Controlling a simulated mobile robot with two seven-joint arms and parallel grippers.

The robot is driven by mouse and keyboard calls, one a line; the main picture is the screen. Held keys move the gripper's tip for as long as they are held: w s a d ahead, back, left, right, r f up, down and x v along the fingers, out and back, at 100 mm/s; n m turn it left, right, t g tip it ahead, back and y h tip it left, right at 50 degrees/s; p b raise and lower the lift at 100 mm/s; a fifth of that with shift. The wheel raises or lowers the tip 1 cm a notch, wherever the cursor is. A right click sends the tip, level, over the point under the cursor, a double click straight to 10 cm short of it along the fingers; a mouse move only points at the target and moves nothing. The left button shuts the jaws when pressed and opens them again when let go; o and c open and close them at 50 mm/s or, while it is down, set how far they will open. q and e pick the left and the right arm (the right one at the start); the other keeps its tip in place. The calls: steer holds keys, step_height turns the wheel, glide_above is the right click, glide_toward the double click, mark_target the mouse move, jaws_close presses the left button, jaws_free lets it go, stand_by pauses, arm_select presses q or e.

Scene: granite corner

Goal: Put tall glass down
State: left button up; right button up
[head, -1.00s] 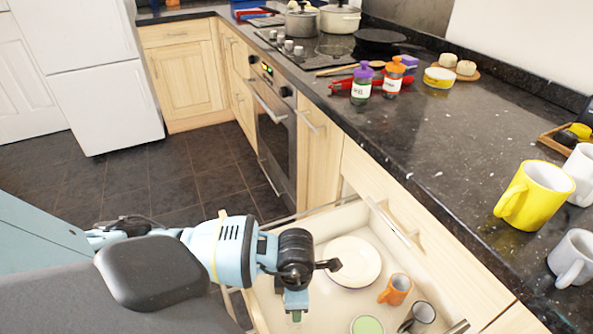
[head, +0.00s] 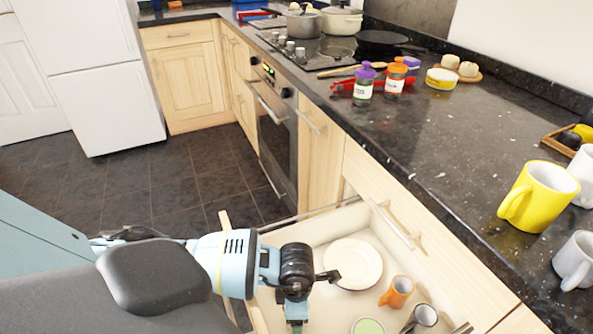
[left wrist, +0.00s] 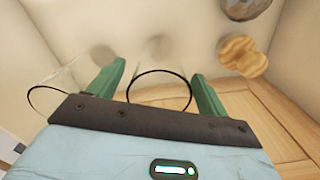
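My left gripper (left wrist: 158,72) points down inside the open drawer (head: 322,230). In the left wrist view its green fingers stand on both sides of a clear tall glass (left wrist: 159,72), whose dark rim spans the gap between them. In the head view the gripper is at the bottom edge, and the glass is not visible there. Whether its base touches the drawer floor cannot be told. A second clear glass rim (left wrist: 32,91) shows left of the fingers. My right gripper is not in view.
The drawer also holds a white plate (head: 353,264), an orange mug (head: 397,292), a grey mug (head: 423,315) and a green-topped round item (head: 368,328). On the counter (head: 455,150) stand a yellow mug (head: 541,196) and two pale mugs at right.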

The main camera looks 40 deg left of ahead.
arm_select(q)
step_height(320, 180, up, 12)
steer(key=p, duration=0.1)
steer(key=shift+r, duration=0.15)
stand_by(0.5)
stand_by(0.4)
